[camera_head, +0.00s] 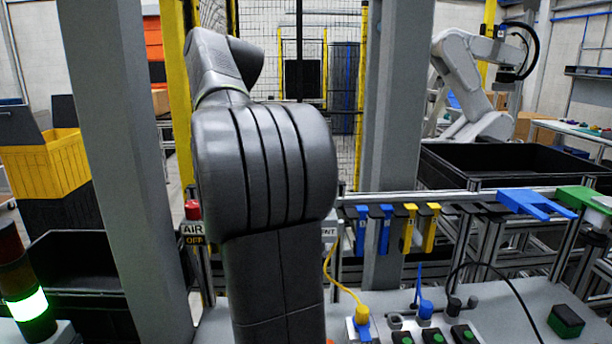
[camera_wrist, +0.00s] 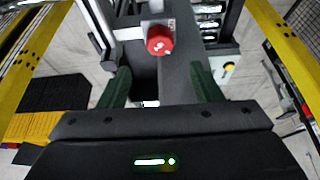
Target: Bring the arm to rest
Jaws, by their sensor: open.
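My arm (camera_head: 265,170) stands raised in the middle of the head view, its dark grey links bent away from the camera. My gripper does not show there. In the wrist view my gripper (camera_wrist: 160,72) has its two dark green fingers spread wide apart, with nothing held between them. A red round knob (camera_wrist: 160,40) on a grey post shows beyond the fingertips, apart from them.
A grey post (camera_head: 125,150) stands left of my arm, another (camera_head: 395,130) right. A bench (camera_head: 500,318) with connectors and green buttons lies front right. Blue and yellow fixtures (camera_head: 386,228) hang from a rail. A black bin (camera_head: 480,168) and white robot arm (camera_head: 470,85) stand behind.

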